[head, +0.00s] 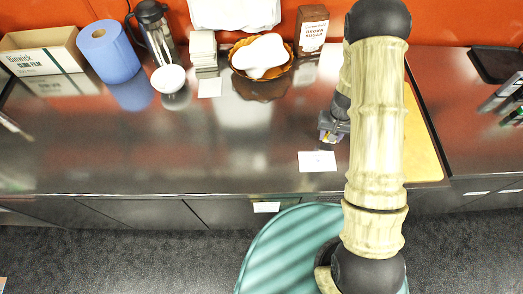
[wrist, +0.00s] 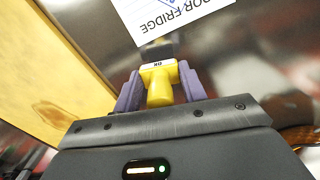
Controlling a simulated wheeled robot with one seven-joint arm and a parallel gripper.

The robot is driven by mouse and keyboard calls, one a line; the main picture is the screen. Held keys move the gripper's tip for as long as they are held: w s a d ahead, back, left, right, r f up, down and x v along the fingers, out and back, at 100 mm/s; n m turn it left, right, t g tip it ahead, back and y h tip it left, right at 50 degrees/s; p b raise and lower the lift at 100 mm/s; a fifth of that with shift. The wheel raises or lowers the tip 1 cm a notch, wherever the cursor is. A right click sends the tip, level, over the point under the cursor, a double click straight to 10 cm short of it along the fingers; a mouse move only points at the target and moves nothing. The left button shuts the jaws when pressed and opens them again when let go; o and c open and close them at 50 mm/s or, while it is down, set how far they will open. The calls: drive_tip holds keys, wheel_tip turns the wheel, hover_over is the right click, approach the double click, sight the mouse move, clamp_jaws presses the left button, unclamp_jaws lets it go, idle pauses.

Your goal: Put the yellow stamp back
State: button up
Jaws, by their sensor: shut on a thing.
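The yellow stamp (wrist: 160,88) is between the purple fingers of my gripper (wrist: 160,78) in the wrist view. It has a small white label and a dark block at its far end. My gripper (head: 332,126) is shut on it, over the dark counter. A white paper (head: 317,161) lies on the counter just in front of the gripper in the head view. In the wrist view printed words, partly cut off, show on the paper (wrist: 185,12) beyond the stamp. I cannot tell whether the stamp touches the counter. The stamp is mostly hidden in the head view.
A wooden board (head: 422,140) lies right of my arm. Along the back stand a cardboard box (head: 45,52), a blue roll (head: 108,50), a press pot (head: 153,30), a card stack (head: 204,52), a basket (head: 245,70) and a brown sugar pack (head: 311,30). The counter's left-middle is clear.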

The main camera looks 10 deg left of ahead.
drive_tip(key=shift+n, duration=0.8)
drive_tip(key=s+a+r+b, duration=0.1)
drive_tip(key=a, duration=0.4)
drive_tip(key=a+r+b, duration=0.1)
drive_tip(key=a+b, duration=0.1)
drive_tip(key=a, duration=0.3)
drive_tip(key=s+a+r+b, duration=0.1)
drive_tip(key=a+b, duration=0.1)
drive_tip(key=a, duration=0.3)
drive_tip(key=shift+s+r, duration=0.3)
drive_tip(key=s+a+r+b, duration=0.2)
drive_tip(key=s+a+r, duration=0.2)
drive_tip(key=a, duration=0.3)
drive_tip(key=shift+s+a+n+b, duration=0.3)
drive_tip(key=shift+s+b, duration=0.1)
drive_tip(key=shift+s, duration=0.25)
hover_over(261, 151)
wheel_tip(261, 151, down, 6)
drive_tip(key=shift+r+p, duration=0.15)
drive_tip(key=shift+p, duration=0.25)
drive_tip(key=shift+d, duration=0.1)
drive_tip(key=shift+f+p, duration=0.3)
drive_tip(key=shift+f, duration=1.8)
drive_tip(key=shift+f, duration=0.1)
